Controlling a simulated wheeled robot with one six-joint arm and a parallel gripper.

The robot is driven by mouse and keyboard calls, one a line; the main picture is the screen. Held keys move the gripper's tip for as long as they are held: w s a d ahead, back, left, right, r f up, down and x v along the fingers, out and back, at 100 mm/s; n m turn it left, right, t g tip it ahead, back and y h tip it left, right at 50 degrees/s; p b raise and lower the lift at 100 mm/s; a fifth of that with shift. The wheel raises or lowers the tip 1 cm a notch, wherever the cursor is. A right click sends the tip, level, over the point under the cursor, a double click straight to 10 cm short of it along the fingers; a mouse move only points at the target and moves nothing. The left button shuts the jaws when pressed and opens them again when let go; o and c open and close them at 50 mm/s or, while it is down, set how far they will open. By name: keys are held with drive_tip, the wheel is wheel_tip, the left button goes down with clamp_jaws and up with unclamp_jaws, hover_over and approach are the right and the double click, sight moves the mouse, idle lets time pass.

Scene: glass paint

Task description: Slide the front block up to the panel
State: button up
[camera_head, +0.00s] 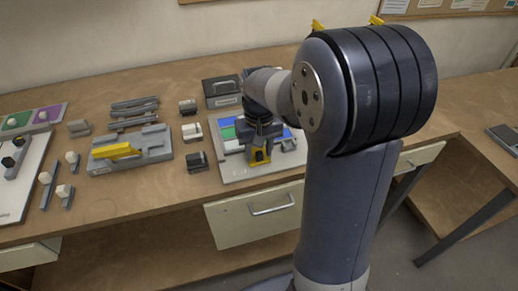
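A light grey board (231,174) on the bench bears a panel with coloured patches, of which a green patch (228,133) and blue parts show. My gripper (259,147) points down over this board and hides much of the panel. A yellow piece (260,157) shows right at the gripper's lower end, near the board's front. I cannot tell whether it is held, or whether the fingers are open. A small grey block (289,144) sits on the board just right of the gripper. I cannot tell which piece is the front block.
Left of the board stand several small grey and dark blocks (197,161). A grey fixture with a yellow bar (117,151) is farther left. A dark box (222,91) stands behind the board. The bench front edge and a drawer (255,212) lie close in front.

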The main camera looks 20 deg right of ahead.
sight(259, 152)
wheel_tip(259, 152, up, 11)
idle(0.5)
drive_tip(key=shift+f, duration=0.15)
wheel_tip(259, 152, down, 10)
drive_tip(key=shift+s+f, duration=0.1)
drive_tip(key=shift+f, duration=0.05)
drive_tip(key=shift+s+f+b, duration=0.25)
drive_tip(key=shift+s+b, duration=0.2)
drive_tip(key=shift+s, duration=0.8)
drive_tip(key=shift+w, duration=0.1)
